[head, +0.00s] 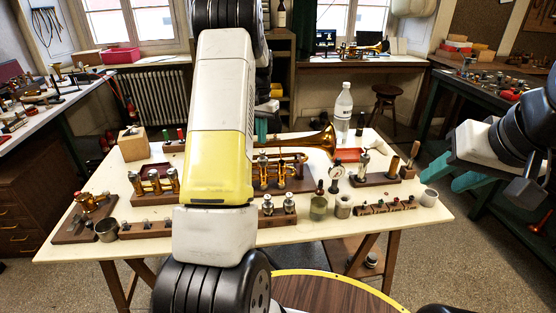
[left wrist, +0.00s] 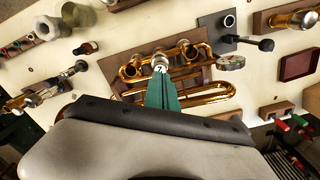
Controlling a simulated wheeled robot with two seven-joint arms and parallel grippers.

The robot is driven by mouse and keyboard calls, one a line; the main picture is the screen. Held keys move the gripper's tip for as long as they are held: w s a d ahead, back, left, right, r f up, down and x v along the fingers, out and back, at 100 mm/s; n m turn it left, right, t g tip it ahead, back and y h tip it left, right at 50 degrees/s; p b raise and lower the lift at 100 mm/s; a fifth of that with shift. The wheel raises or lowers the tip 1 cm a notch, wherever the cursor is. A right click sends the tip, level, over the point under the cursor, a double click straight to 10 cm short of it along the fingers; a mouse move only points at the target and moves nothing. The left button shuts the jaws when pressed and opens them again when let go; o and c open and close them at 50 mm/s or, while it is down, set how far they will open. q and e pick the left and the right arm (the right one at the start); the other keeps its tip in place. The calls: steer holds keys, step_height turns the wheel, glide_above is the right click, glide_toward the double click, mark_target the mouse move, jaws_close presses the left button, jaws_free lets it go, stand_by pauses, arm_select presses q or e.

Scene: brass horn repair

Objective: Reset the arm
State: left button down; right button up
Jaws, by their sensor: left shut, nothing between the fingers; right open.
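My left arm reaches from the bottom centre of the head view up over the worktable (head: 340,220), hiding its middle. The teal fingertips of my left gripper (head: 261,128) show past the arm, near the far side of the table. In the left wrist view the left gripper (left wrist: 161,75) is shut and empty, its fingers overlapping the brass horn (left wrist: 205,96) and its valves; whether they touch cannot be told. The horn's bell (head: 322,138) points right in the head view. My right gripper (head: 455,178) is open and empty, off the table's right edge.
Side benches stand left and right.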

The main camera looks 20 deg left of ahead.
stand_by(0.4)
arm_select(q)
steer(key=s+d+r+t+h, duration=0.1)
steer(key=s+d+r+t, duration=0.1)
steer(key=s+d+r, duration=0.45)
steer(key=s+d+r+t, duration=0.1)
steer(key=s+d+r, duration=0.2)
steer(key=s+r, duration=0.55)
steer(key=s+d+t, duration=0.1)
steer(key=s+d, duration=0.1)
steer(key=s, duration=0.4)
steer(key=s+d+r+t, duration=0.1)
steer(key=s+d, duration=0.2)
steer(key=s, duration=0.3)
steer(key=s+d+r+t+h, duration=0.1)
steer(key=s+d, duration=0.2)
steer(key=s, duration=0.3)
